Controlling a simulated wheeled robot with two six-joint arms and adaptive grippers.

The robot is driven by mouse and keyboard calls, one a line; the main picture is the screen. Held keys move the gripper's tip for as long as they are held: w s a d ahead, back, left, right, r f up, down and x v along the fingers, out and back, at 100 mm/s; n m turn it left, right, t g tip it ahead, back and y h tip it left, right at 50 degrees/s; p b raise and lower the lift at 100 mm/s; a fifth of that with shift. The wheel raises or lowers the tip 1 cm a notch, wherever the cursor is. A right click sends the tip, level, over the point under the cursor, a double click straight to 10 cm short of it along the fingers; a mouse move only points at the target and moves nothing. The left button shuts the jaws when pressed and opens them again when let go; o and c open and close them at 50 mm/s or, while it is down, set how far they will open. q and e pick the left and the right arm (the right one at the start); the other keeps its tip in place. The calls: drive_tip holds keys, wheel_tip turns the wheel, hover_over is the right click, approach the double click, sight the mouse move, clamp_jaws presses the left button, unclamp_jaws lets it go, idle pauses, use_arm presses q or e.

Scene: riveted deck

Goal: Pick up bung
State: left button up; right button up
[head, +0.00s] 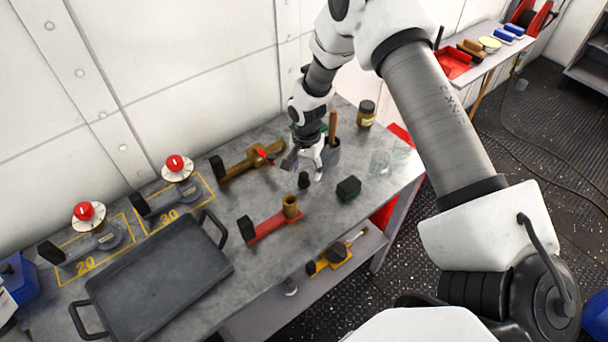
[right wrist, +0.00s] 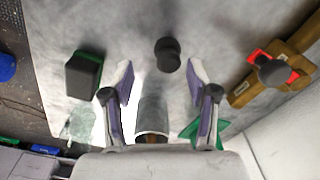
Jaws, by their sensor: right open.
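The bung (head: 304,180), a small black rounded plug, stands on the grey metal bench. My right gripper (head: 304,168) is open and points down just behind it, near the back of the bench. In the right wrist view the bung (right wrist: 168,52) lies just beyond the gap between the two spread fingertips (right wrist: 162,76), apart from both. Nothing is held. My left gripper is not in view.
A grey cup (head: 331,152) with a wooden handle stands beside my right gripper. A dark green-based block (head: 348,188), a clear glass (head: 380,163) and a jar (head: 366,114) are to the right.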

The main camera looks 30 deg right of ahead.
sight(304, 175)
drive_tip(key=f+b, duration=0.1)
drive_tip(key=w+f+b, duration=0.1)
drive_tip(key=f, duration=0.1)
drive_tip(key=f+b, duration=0.1)
drive_tip(key=f, duration=0.1)
drive_tip(key=shift+w+d+f, duration=0.1)
drive_tip(key=shift+w+f, duration=0.15)
drive_tip(key=shift+w, duration=0.15)
drive_tip(key=shift+w+r, duration=0.1)
drive_tip(key=shift+r, duration=0.2)
drive_tip(key=shift+s+r, duration=0.15)
drive_tip(key=shift+s, duration=0.25)
drive_tip(key=c, duration=0.4)
drive_tip(key=shift+s+r, duration=0.1)
drive_tip(key=shift+s, duration=0.05)
drive_tip(key=c, duration=0.5)
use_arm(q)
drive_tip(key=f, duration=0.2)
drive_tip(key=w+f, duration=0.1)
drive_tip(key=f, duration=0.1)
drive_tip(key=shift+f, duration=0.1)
use_arm(e)
drive_tip(key=shift+c, duration=0.2)
